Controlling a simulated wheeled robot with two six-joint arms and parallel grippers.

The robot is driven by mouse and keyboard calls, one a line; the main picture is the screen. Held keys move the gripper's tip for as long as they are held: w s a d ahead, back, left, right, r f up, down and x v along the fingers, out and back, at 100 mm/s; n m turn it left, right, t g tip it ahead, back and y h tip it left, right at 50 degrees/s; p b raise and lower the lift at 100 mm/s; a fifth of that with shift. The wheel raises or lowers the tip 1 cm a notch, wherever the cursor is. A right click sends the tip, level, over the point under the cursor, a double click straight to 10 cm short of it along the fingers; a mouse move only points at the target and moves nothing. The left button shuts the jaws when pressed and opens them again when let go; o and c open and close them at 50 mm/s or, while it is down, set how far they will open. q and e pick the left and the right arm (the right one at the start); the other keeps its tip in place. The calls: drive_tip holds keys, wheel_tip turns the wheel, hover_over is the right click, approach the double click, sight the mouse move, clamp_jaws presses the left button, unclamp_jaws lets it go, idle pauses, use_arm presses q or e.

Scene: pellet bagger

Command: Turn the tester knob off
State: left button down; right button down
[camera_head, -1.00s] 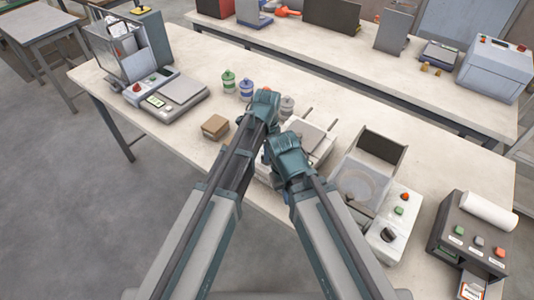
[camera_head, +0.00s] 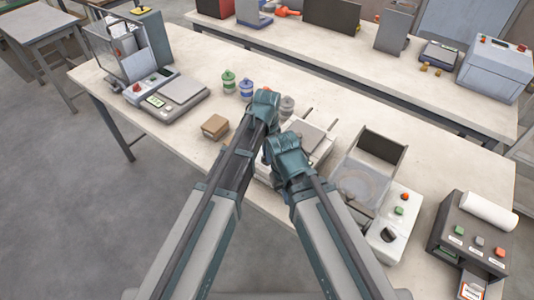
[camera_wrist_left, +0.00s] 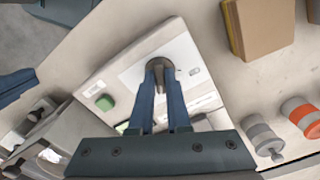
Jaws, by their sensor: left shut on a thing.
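The tester is a pale box (camera_wrist_left: 125,75) with a white top panel and a green button (camera_wrist_left: 104,102), seen in the left wrist view. Its dark grey knob (camera_wrist_left: 160,66) stands on the panel. My left gripper (camera_wrist_left: 162,84) has its two blue fingers closed on the knob from both sides. The knob's pointer direction is hard to make out. In the head view my left wrist (camera_head: 265,104) hides the fingers and the knob. My right gripper (camera_head: 287,152) is close beside it, over the bench equipment; its fingertips are hidden.
A brown box (camera_head: 215,126) and several jars, one green (camera_head: 229,81) and one blue (camera_head: 246,88), stand near my left wrist. A scale (camera_head: 180,90) is at left. A machine with a white control box (camera_head: 397,225) is at right. Bare bench lies between scale and jars.

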use_arm(q)
drive_tip(key=n, duration=0.4)
drive_tip(key=shift+n, duration=0.4)
drive_tip(key=n, duration=0.9)
drive_tip(key=shift+n, duration=1.8)
drive_tip(key=c, duration=0.9)
unclamp_jaws()
drive_tip(key=shift+r, duration=0.1)
